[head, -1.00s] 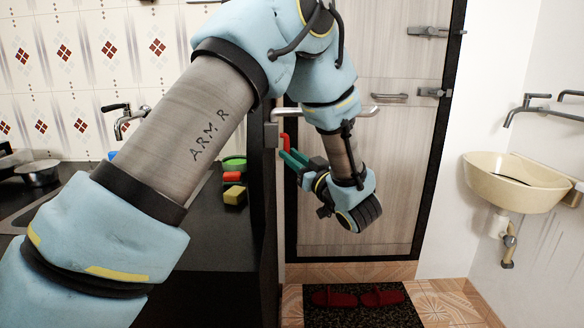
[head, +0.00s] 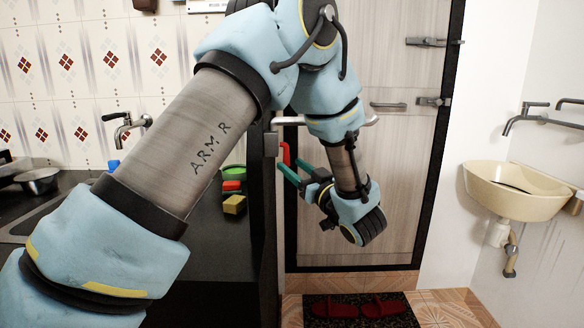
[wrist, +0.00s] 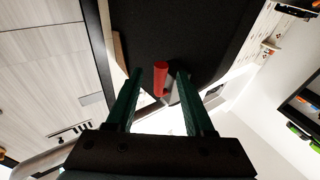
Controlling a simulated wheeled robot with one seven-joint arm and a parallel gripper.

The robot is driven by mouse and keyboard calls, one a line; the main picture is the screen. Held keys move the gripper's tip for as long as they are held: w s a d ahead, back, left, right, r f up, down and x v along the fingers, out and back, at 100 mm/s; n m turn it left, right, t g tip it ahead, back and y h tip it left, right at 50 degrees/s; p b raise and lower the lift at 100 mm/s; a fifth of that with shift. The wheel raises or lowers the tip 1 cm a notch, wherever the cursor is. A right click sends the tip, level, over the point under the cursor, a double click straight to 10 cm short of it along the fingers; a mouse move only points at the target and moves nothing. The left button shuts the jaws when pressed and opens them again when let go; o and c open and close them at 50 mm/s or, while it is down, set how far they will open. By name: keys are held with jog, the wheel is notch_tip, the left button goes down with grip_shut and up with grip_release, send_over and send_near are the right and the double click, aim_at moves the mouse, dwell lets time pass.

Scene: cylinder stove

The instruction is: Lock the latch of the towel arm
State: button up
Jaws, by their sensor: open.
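A small red latch handle (head: 286,153) hangs at the edge of the dark counter's side panel, beside a grey metal mount (head: 271,144). A silver towel arm (head: 345,121) extends right from there, partly hidden behind my arm. My gripper (head: 290,164) has green fingers, spread open, just below and right of the red handle. In the wrist view the red handle (wrist: 160,78) shows between the two open fingertips (wrist: 159,73), with a gap on both sides. Whether the handle is at fingertip depth is hard to tell.
The dark counter (head: 215,245) with a yellow sponge (head: 234,204) and red and green items stands left. A wooden door (head: 390,170) with metal bolts is behind. A cream washbasin (head: 515,192) is at right. Red slippers (head: 335,309) lie on a floor mat.

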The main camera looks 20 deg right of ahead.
jog(key=b+v, duration=0.1)
jog(key=v, duration=0.8)
jog(key=shift+s+b, duration=0.4)
